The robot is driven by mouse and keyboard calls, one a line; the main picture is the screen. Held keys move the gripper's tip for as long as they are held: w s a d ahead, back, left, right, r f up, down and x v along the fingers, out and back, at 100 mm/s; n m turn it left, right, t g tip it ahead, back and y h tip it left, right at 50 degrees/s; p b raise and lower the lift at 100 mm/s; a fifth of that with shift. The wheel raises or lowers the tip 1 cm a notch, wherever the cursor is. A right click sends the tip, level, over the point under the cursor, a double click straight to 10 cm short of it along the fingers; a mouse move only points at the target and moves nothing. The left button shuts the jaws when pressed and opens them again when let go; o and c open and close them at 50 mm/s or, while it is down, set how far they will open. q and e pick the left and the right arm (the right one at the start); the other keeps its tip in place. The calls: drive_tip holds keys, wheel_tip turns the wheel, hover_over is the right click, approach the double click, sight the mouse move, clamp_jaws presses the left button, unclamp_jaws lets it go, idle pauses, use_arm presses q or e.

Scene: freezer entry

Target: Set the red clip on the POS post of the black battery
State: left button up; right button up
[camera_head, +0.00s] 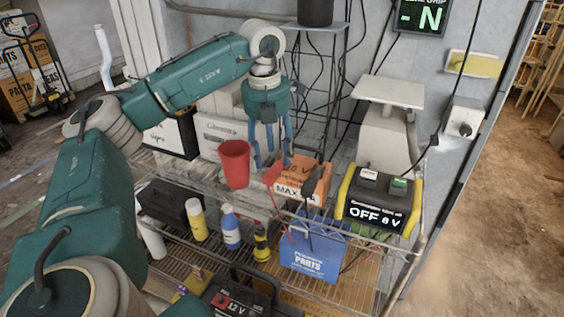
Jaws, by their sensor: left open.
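My left gripper (271,148) points down over the wire shelf, its blue fingers apart and empty as far as I see. It is between the red cup and the orange 6 V box (297,192). A red clip (274,177) seems to lie at that box's left edge, just below my fingertips; whether they touch is unclear. A black clip (313,181) rests against the box. A black battery with a red 12 V label (232,304) is on the lower level, cut by the picture's bottom edge; I cannot make out its POS post. My right gripper is out of view.
A red cup (234,164) stands left of the gripper. A yellow-black charger reading OFF 6 V (376,212) stands at right. A black case (170,204), bottles (231,228) and a blue parts box (315,254) crowd the shelves. Cables hang in front.

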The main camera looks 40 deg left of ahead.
sight(274, 166)
use_arm(q)
drive_tip(key=f, duration=0.3)
drive_tip(key=shift+w+a+f+p, duration=0.15)
drive_tip(key=shift+w+p, duration=0.15)
drive_tip(key=shift+p, duration=0.1)
drive_tip(key=shift+f, duration=0.15)
drive_tip(key=c, duration=0.8)
clamp_jaws()
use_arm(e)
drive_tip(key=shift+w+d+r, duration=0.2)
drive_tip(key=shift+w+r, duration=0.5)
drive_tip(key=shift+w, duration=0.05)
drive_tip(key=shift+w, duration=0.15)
